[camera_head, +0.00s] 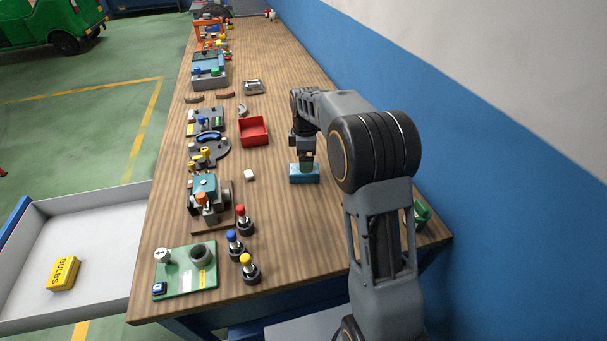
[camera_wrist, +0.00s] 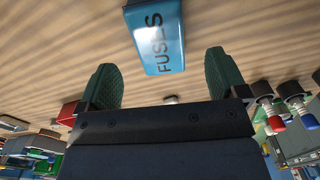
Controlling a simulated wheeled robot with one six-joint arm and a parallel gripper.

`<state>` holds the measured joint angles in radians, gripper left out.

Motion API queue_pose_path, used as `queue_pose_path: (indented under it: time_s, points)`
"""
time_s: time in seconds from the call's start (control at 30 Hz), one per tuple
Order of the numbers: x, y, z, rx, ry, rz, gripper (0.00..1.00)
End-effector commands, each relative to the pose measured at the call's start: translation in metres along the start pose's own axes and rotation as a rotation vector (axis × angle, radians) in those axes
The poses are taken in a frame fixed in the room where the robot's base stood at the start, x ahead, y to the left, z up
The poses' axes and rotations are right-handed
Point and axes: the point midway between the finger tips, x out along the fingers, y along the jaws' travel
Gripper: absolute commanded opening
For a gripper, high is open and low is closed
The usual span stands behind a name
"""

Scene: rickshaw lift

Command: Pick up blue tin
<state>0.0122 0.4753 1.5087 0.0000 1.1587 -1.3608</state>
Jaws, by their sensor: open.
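The blue tin (camera_head: 304,176) lies on the wooden bench, directly below my gripper (camera_head: 306,160) in the head view. In the wrist view the blue tin (camera_wrist: 158,40) shows the word "FUSES" and sits ahead of the fingertips, in line with the gap between them. My gripper (camera_wrist: 161,78) is open, with its two green fingers apart and nothing between them. The head view does not show clearly how far the fingertips are from the tin.
A red tray (camera_head: 254,143) stands left of the tin. A small white block (camera_head: 249,175) and several knobbed posts (camera_head: 241,220) are nearer the front left. A blue wall (camera_head: 420,110) borders the bench on the right. A white drawer (camera_head: 105,230) holds a yellow box (camera_head: 63,273).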

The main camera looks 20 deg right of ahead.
Motion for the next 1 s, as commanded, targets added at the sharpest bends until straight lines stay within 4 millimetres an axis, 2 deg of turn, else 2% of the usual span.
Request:
queue_pose_path:
  time_s: [0.27, 0.6, 0.93, 1.0]
  points:
    - [0.017, 0.0, -0.001, 0.001, 0.0, -0.001, 0.92]
    - [0.058, 0.001, -0.004, 0.001, 0.0, 0.0, 0.92]
    - [0.064, 0.001, -0.004, 0.001, 0.0, 0.001, 0.92]
    - [0.064, 0.001, -0.004, 0.001, 0.0, 0.001, 0.87]
